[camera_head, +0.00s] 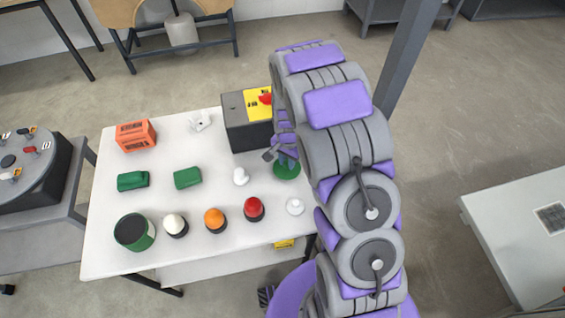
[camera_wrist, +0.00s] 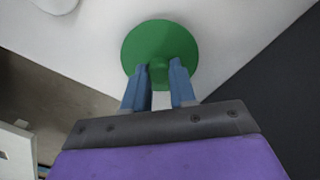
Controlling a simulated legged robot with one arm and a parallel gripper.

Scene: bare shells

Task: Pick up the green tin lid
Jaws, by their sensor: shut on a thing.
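The green tin lid (camera_head: 287,169) is a flat green disc at the right side of the white table (camera_head: 143,255). In the wrist view the lid (camera_wrist: 158,38) is round, with a small knob at its middle near edge. My gripper (camera_wrist: 164,68) is shut on this knob, one blue finger on each side. In the head view my gripper (camera_head: 288,158) comes down onto the lid from above, partly hidden by my arm. I cannot tell whether the lid touches the table.
A dark box with a yellow top (camera_head: 247,120) stands close behind the lid. A white knobbed piece (camera_head: 240,176) and a white round piece (camera_head: 295,206) are nearby. Red (camera_head: 254,208), orange (camera_head: 214,219) and cream (camera_head: 175,225) domes, a green tin (camera_head: 134,232), green blocks (camera_head: 187,178) and an orange box (camera_head: 135,136) stand leftward.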

